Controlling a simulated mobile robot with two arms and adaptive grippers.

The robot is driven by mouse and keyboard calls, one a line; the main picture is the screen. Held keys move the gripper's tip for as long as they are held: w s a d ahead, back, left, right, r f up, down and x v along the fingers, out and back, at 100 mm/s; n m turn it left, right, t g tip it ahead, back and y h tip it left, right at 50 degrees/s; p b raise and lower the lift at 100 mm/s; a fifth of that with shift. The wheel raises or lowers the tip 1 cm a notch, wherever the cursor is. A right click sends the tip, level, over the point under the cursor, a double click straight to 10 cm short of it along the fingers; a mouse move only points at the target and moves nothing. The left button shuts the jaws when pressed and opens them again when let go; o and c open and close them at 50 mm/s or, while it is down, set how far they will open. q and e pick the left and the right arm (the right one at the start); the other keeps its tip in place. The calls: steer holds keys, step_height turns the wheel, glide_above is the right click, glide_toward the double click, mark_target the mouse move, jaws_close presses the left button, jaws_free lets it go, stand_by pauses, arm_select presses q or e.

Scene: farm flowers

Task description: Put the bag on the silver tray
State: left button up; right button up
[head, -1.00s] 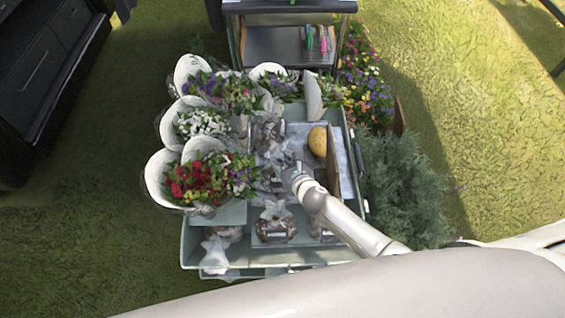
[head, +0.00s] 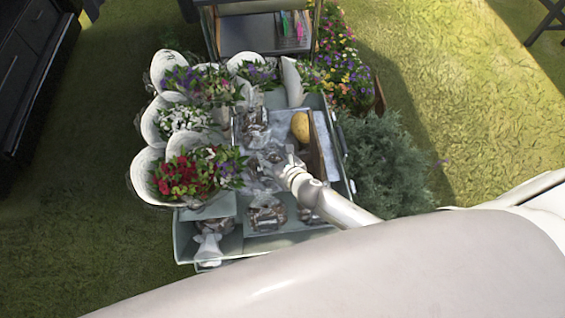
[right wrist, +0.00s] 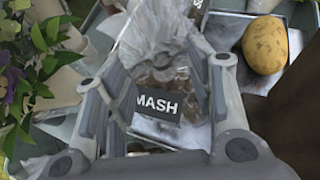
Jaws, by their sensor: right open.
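My right gripper (head: 284,164) is over the middle of the cart; its fingers are small and partly lost among the bags. In the right wrist view the gripper (right wrist: 160,92) is open, its fingers on either side of a clear plastic bag (right wrist: 158,45) with brown contents and a dark "MASH" label. I cannot tell whether the fingers touch it. Silver tray surface (right wrist: 165,132) shows below the bag. Another silver tray (right wrist: 262,85) holds a yellow potato (right wrist: 265,45); the potato also shows in the head view (head: 300,127). My left gripper is out of view.
More bags stand on the cart, one at the front (head: 267,214) and one at the front left (head: 210,242). Wrapped bouquets (head: 188,172) crowd the left side. A brown upright board (head: 316,158) stands right of my gripper. A bush (head: 385,165) borders the cart's right.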

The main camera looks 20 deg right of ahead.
steer(key=v, duration=0.8)
steer(key=shift+p, duration=0.45)
steer(key=shift+s+f, duration=0.1)
steer(key=shift+s, duration=0.05)
